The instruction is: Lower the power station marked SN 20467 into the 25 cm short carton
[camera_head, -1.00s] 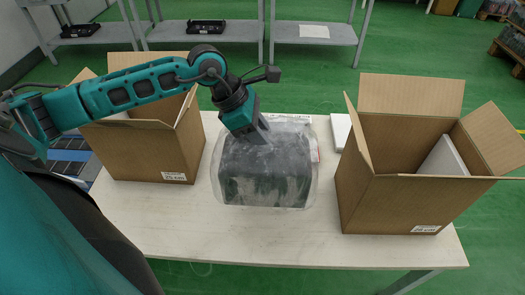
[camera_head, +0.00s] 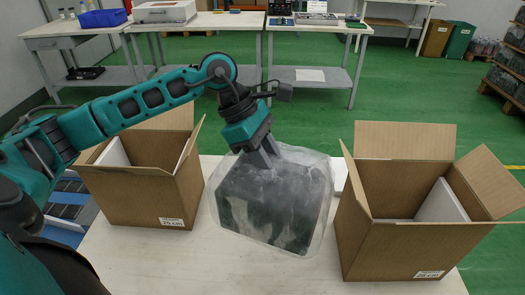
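The power station (camera_head: 268,205) is a dark block in a clear plastic bag, at the middle of the white table (camera_head: 215,272). It sits tilted and seems held just above the table; its underside is hidden. No serial number is readable. My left gripper (camera_head: 264,158) reaches in from the left, with its fingers closed at the top of the bagged station. The short carton (camera_head: 140,200), labelled 25 cm, stands open on the left with a pale insert (camera_head: 114,153) inside. My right gripper is not in view.
A taller open carton (camera_head: 395,250) stands at the right, with a white panel (camera_head: 442,203) inside; its label is hard to read. Its flaps spread outward. A white item (camera_head: 339,172) lies behind the station. Workbenches (camera_head: 218,22) stand at the back.

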